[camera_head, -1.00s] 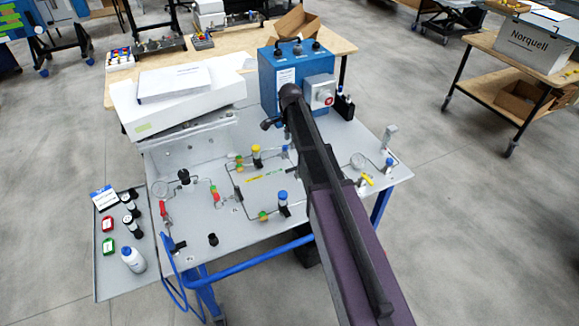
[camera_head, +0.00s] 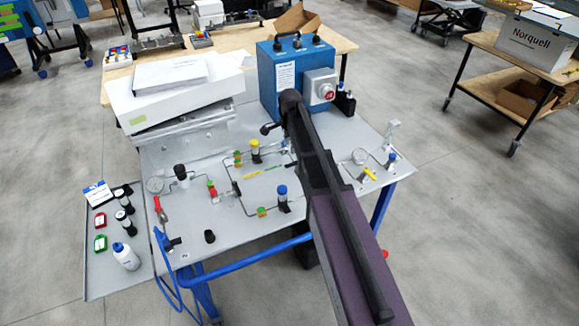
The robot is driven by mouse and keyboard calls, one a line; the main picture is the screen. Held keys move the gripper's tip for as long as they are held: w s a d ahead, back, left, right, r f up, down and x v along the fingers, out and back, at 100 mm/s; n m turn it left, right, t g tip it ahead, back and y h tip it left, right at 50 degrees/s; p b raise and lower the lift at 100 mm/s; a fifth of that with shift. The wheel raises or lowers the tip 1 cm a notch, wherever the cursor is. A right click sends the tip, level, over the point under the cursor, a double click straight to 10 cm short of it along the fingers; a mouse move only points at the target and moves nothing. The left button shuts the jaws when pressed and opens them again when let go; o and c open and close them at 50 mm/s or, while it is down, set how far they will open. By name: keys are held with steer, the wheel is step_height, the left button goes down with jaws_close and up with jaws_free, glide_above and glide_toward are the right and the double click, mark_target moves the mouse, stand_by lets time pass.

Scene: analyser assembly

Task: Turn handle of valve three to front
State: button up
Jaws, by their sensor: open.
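The grey panel (camera_head: 222,222) carries small valves joined by thin tubing. A red handle (camera_head: 158,203) stands at the left. A red and green valve (camera_head: 212,189) is right of it, and green and orange fittings (camera_head: 238,160) are further back. A green fitting (camera_head: 261,211) is near the front. A yellow handle (camera_head: 370,174) lies slanted at the right. I cannot read which is valve three. My gripper (camera_head: 268,128) shows as a small dark part left of my arm, above the panel's back, clear of these handles; my arm hides the rest of it.
A blue box (camera_head: 282,80) with a grey switch unit (camera_head: 320,87) stands at the panel's back. A white case (camera_head: 170,95) is behind on the left. A side shelf (camera_head: 97,285) holds a white bottle (camera_head: 126,257). My arm covers the panel's right middle.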

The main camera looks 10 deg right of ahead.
mark_target(290, 164)
steer(key=shift+f+b, duration=3.9)
steer(key=shift+f, duration=0.3)
jaws_close()
